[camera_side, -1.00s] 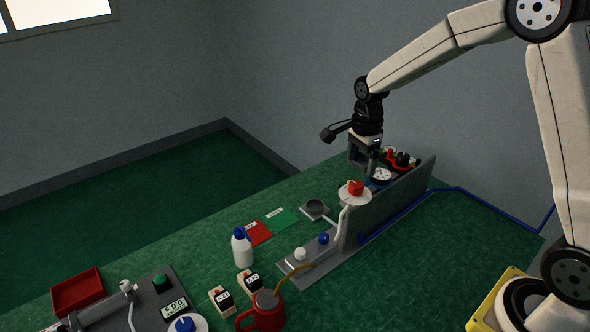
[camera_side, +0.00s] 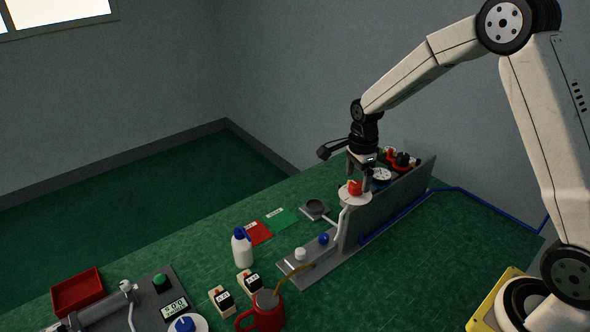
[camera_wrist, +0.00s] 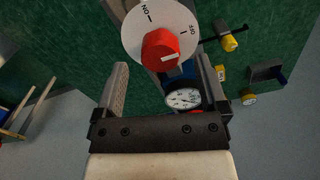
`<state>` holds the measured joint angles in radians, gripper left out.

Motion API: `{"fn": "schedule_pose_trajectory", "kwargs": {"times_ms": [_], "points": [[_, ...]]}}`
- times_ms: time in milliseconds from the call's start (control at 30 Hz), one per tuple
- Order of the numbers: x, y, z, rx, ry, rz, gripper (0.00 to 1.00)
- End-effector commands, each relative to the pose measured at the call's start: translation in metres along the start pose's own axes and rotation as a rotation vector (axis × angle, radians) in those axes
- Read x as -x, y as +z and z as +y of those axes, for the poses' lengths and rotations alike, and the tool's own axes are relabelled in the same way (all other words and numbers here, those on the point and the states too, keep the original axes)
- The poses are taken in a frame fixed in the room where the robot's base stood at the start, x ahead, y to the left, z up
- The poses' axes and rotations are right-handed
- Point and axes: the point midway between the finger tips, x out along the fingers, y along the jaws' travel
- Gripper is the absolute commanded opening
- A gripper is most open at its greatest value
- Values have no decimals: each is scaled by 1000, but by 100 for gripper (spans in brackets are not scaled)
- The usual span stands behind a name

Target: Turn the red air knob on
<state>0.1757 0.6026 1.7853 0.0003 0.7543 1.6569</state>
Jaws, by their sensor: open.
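The red air knob (camera_side: 355,188) sits on a round white dial (camera_side: 345,197) at the near end of the grey upright panel. In the wrist view the knob (camera_wrist: 158,50) lies between and just beyond my open fingers, with ON and OFF printed on the dial (camera_wrist: 137,25). The white mark on the knob points right, roughly towards the OFF side. My gripper (camera_side: 360,178) is right at the knob in the side view, its fingers pointing down; in the wrist view my gripper (camera_wrist: 161,75) has a finger on each side. I cannot tell if the fingers touch the knob.
A pressure gauge (camera_wrist: 184,98) is close beside the right finger. The grey panel (camera_side: 400,200) runs behind the knob, with red and black fittings (camera_side: 402,160) farther along. A blue hose (camera_side: 480,202) lies on the green bench. A white bottle (camera_side: 242,248) stands nearer the camera.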

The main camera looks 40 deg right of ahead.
Motion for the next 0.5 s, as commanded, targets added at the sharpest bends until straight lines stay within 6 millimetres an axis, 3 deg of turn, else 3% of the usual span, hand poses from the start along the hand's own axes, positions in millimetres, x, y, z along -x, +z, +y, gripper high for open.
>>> {"fn": "schedule_pose_trajectory", "kwargs": {"times_ms": [200, 500], "points": [[-20, 0, 0, 0, 0, 0, 92], [-25, 0, 0, 0, -1, 0, 92]]}}
